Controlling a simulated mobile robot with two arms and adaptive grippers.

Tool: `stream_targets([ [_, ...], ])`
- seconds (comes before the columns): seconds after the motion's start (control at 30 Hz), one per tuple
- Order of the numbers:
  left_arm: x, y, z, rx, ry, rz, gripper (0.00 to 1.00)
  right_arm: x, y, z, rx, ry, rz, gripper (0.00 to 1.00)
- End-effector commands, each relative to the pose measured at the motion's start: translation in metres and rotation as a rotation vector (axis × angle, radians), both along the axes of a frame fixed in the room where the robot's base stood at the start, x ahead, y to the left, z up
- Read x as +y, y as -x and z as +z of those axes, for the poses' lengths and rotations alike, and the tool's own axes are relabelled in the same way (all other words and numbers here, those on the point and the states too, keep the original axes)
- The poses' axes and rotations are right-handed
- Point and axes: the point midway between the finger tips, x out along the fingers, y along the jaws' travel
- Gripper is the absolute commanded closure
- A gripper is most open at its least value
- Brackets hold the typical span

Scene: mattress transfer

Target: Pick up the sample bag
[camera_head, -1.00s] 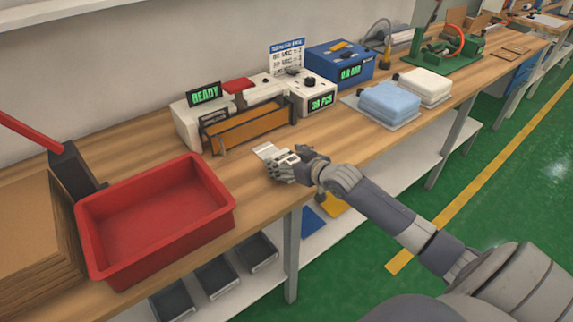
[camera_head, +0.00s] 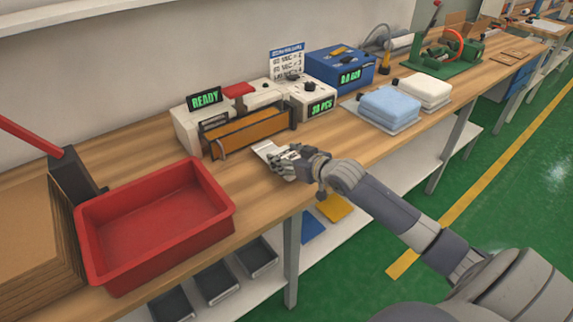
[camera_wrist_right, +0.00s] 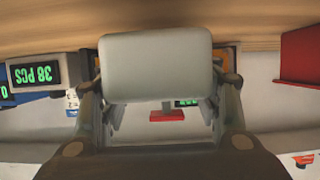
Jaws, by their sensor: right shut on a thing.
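The sample bag (camera_head: 266,148) is a small, flat white piece at the tip of my right gripper (camera_head: 283,161) in the head view. My right gripper is shut on it at the bench's front part, just in front of the sealing machine. In the right wrist view the bag (camera_wrist_right: 156,68) is a pale rounded rectangle between the two fingers of the gripper (camera_wrist_right: 157,105). In the head view the fingers hide part of the bag, and I cannot tell whether it still touches the bench. My left gripper is not in view.
A sealing machine with a READY display (camera_head: 205,98) and brown front bar (camera_head: 250,131) stands behind the gripper. A red tray (camera_head: 155,222) is at left. A blue box (camera_head: 340,72) and folded blue (camera_head: 390,103) and white (camera_head: 426,88) stacks stand right. Bare wooden bench lies between.

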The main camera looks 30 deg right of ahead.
Motion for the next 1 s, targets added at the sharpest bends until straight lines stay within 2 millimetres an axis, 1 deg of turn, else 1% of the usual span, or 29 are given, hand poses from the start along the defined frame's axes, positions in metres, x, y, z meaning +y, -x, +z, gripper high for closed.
stream_targets([
  [0.03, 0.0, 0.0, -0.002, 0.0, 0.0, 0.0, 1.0, -0.001, 0.001, 0.011, -0.005, 0.004, 0.001, 0.69],
  [0.1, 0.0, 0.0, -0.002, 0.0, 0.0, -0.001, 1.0, -0.006, 0.015, 0.006, 0.003, 0.002, -0.001, 0.69],
  [0.4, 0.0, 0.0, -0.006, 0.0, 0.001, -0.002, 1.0, -0.024, 0.067, 0.011, 0.003, 0.001, 0.0, 0.69],
  [0.6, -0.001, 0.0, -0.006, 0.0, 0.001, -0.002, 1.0, -0.035, 0.097, 0.015, 0.002, 0.001, 0.001, 0.69],
  [0.8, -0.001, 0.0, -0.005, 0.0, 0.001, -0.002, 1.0, -0.044, 0.122, 0.018, 0.002, -0.001, 0.0, 0.69],
  [1.0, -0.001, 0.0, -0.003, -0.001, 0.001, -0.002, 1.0, -0.051, 0.14, 0.021, 0.0, -0.002, -0.001, 0.69],
])
